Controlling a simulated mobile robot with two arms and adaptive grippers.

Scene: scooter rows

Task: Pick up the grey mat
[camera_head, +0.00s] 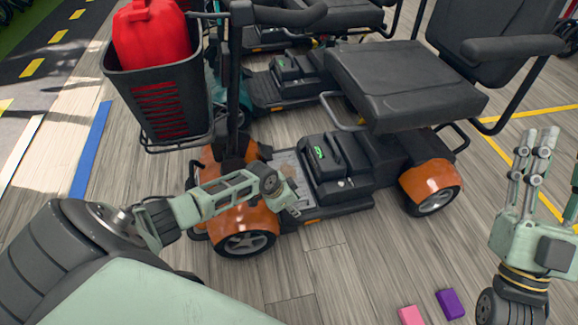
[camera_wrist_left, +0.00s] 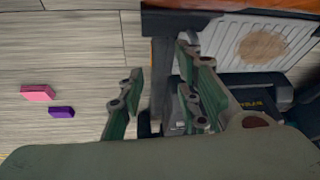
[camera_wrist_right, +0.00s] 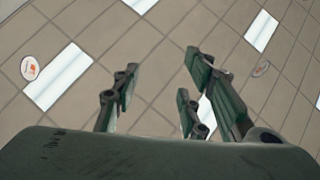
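The grey mat (camera_head: 287,166) lies flat on the footwell of the orange-fendered scooter (camera_head: 432,177), between steering column and seat base. In the left wrist view the mat (camera_wrist_left: 222,38) is light grey and ribbed, with a round brown stain (camera_wrist_left: 262,46). My left gripper (camera_head: 288,195) is at the near side of the footwell and covers part of the mat. Its fingers (camera_wrist_left: 160,88) are apart, with the dark footwell edge showing between them; I cannot tell whether they touch it. My right gripper (camera_head: 541,150) is raised at the right, open, empty and pointing up; its wrist view shows the ceiling.
A black basket (camera_head: 167,125) with a red canister (camera_head: 150,40) hangs at the scooter's front. The black seat (camera_head: 405,80) overhangs the right side. A pink block (camera_head: 411,315) and a purple block (camera_head: 450,304) lie on the floor. More scooters stand behind.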

